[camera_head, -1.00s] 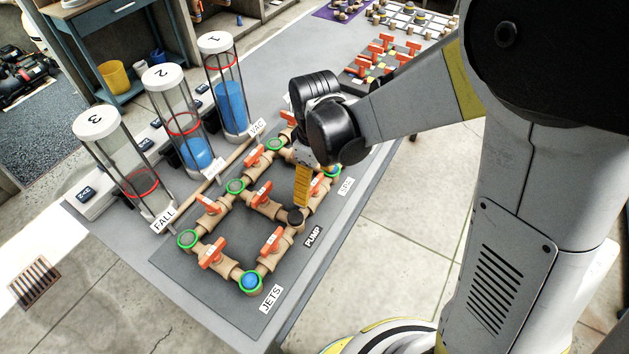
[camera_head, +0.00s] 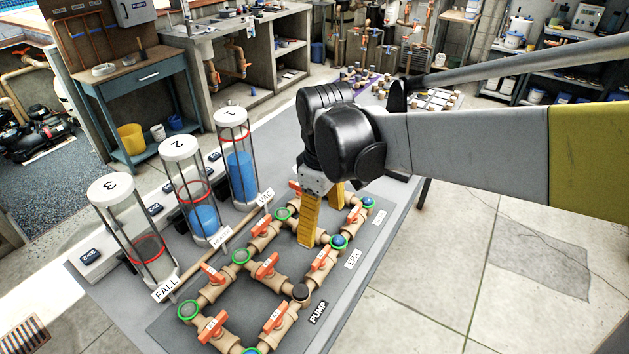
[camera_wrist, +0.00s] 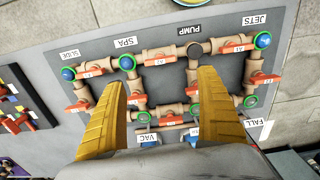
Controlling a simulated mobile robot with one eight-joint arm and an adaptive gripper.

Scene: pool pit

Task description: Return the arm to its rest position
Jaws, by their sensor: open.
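My gripper (camera_head: 322,215) hangs fingers-down above the pipe board (camera_head: 375,240) in the head view. Its two yellow fingers are apart with nothing between them. The wrist view shows the same open fingers (camera_wrist: 165,100) over the tan pipe grid with red-orange valve handles (camera_wrist: 160,61). My arm reaches in from the right side of the head view. A black wrist joint hides part of the table behind it.
Three clear cylinders numbered 3 (camera_head: 135,235), 2 (camera_head: 192,195) and 1 (camera_head: 238,160) stand along the table's left side. Blue liquid shows in 1 and 2. A blue workbench (camera_head: 135,90) stands behind. Bare concrete floor (camera_head: 450,260) lies to the right.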

